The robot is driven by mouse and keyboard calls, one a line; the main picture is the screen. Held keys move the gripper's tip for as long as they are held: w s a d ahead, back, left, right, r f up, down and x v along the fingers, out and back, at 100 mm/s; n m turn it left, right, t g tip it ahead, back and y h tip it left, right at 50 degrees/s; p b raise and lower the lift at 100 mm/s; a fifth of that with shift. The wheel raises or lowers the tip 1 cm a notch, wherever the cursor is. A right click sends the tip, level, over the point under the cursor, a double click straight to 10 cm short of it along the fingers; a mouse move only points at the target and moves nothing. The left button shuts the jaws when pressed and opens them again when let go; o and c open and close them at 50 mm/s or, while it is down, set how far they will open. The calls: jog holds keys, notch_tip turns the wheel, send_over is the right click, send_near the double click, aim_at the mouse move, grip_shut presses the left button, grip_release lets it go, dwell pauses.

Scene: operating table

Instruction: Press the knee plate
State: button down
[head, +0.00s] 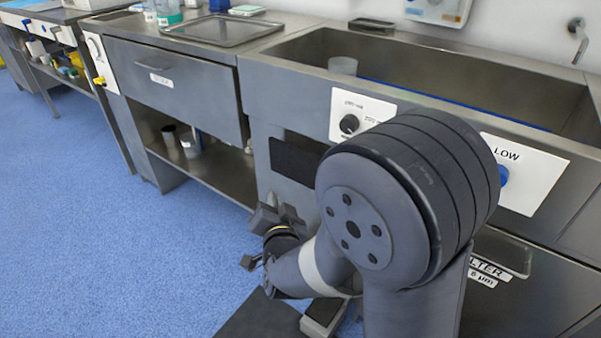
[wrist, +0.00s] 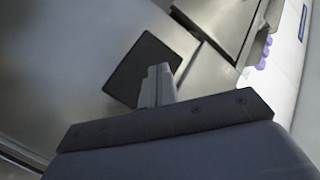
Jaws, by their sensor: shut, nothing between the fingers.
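The knee plate is a dark, flat rectangular panel (head: 293,163) on the front of the steel sink unit, below the basin. My arm hides part of its right side in the head view. In the wrist view the dark plate (wrist: 138,68) is ahead of my gripper, tilted in the picture. My gripper (wrist: 159,72) is shut and empty, its fingertips overlapping the plate's right part in that view. In the head view my gripper (head: 273,214) is small and low, below the plate. I cannot tell whether the fingers touch it.
The sink basin (head: 470,88) is above, with a black knob panel (head: 362,113) and a panel marked LOW (head: 525,172) on its front. A drawer unit with an open shelf (head: 215,168) stands to the left. Blue floor (head: 100,240) is clear at left.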

send_near(292, 164)
jog(key=w+a+f, duration=0.1)
jog(key=w+f, duration=0.1)
jog(key=shift+w+d+r+b, duration=0.3)
jog(key=shift+w+d+b, duration=0.15)
jog(key=shift+w, duration=0.25)
dwell(0.7)
dwell(1.2)
jog(key=shift+w+a+f+b, duration=0.1)
jog(key=shift+w+a+b, duration=0.15)
jog(key=shift+w+a, duration=0.4)
jog(key=shift+w+a+b, duration=0.2)
jog(key=shift+w+a, duration=0.2)
jog(key=shift+w, duration=0.4)
jog(key=shift+w+d+b, duration=0.45)
jog(key=shift+w+d, duration=0.2)
jog(key=shift+w, duration=0.2)
dwell(0.7)
jog(key=shift+s+a, duration=0.9)
jog(key=shift+s, duration=0.3)
